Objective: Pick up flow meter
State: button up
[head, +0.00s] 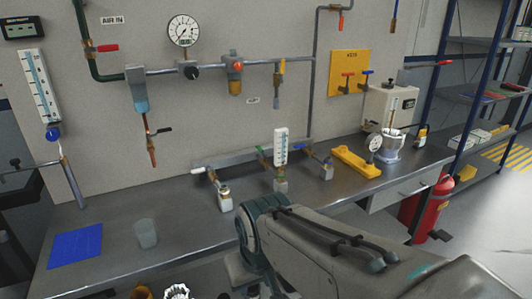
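Two upright scaled tubes look like flow meters. A small white one with a graduated face (281,147) stands on the pipe manifold (238,158) at the back middle of the bench. A larger white one (40,85) with a blue knob below it is at the left by the wall. I cannot tell which one the task means. My grey arm crosses the lower right and bends in front of the bench, apart from both meters in the picture. My gripper is not in view.
The grey bench (185,235) carries a clear cup (146,233), a blue mat (75,246), a yellow block (356,162) and a round gauge (375,143). Valves and pipes line the wall behind. A red extinguisher (428,207) stands at the right. The bench's left front is mostly clear.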

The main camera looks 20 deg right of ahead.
aim_at(280, 135)
jog(key=z, duration=0.7)
jog(key=i, duration=0.15)
